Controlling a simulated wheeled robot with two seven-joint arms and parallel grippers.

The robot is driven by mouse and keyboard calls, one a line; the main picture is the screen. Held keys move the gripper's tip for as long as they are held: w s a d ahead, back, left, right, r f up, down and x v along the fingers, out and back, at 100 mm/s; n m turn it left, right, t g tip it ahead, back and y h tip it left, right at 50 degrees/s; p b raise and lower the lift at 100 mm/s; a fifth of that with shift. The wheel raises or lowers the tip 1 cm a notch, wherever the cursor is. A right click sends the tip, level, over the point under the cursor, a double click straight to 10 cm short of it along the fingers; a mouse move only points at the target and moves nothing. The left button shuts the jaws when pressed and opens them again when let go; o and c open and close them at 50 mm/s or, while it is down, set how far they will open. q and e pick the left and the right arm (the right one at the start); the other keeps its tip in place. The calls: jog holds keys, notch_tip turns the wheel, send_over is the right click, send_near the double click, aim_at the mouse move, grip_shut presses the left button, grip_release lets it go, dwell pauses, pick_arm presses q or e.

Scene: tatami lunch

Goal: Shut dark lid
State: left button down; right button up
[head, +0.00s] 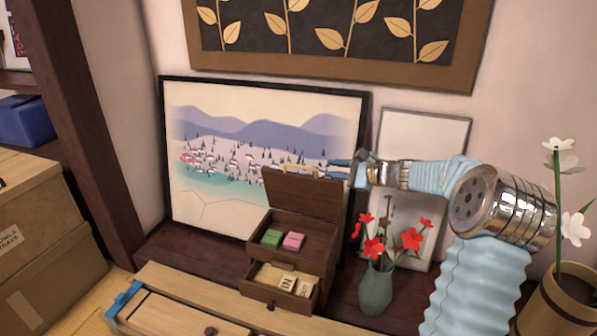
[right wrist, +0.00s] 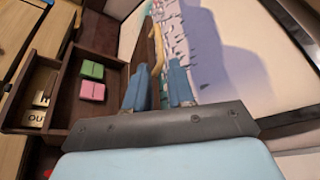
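The dark lid (head: 303,200) stands raised, hinged at the back of a small dark wooden box (head: 318,252). A brass handle (head: 300,170) sits at the lid's top edge. The box holds a green block (head: 271,238) and a pink block (head: 293,241). My right gripper (head: 340,170) is just right of the lid's top edge. In the right wrist view my right gripper (right wrist: 158,92) has its two blue fingers apart, with the lid edge and handle (right wrist: 157,48) ahead of them. I cannot tell whether they touch. My left gripper is not in view.
The box's lower drawer (head: 283,285) is pulled out and holds lettered tags. A vase of red flowers (head: 376,288) stands close right of the box, below my right arm. A landscape picture (head: 215,190) leans behind it. A pot of white flowers (head: 562,300) stands far right.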

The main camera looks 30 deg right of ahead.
aim_at(303, 167)
jog(key=x, duration=1.3)
jog(key=shift+f, duration=0.1)
grip_shut()
